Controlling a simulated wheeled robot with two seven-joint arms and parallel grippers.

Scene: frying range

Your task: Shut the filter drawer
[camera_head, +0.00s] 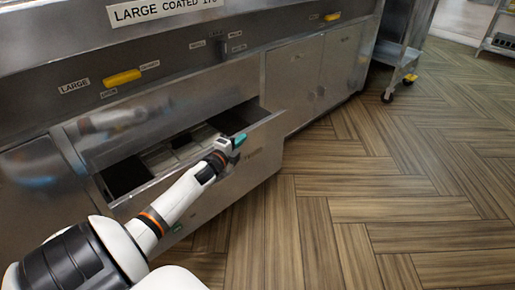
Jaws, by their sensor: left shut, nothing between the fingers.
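The filter drawer (258,150) is a steel drawer in the frying range, pulled part way out, with its dark inside and some pale panels showing. My left arm reaches in from the lower left, across the drawer. My left gripper (238,141) is shut with nothing in it, at the top edge of the drawer front near its right end. I cannot tell whether it touches the drawer front. Part of the drawer front is hidden behind my arm. My right gripper is out of the picture.
The steel frying range (213,62) has yellow handles (122,78) above the drawer. Closed cabinet doors (312,78) are right of the drawer. A wheeled steel cart (400,55) stands at the upper right. The wood-patterned floor (390,190) is clear on the right.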

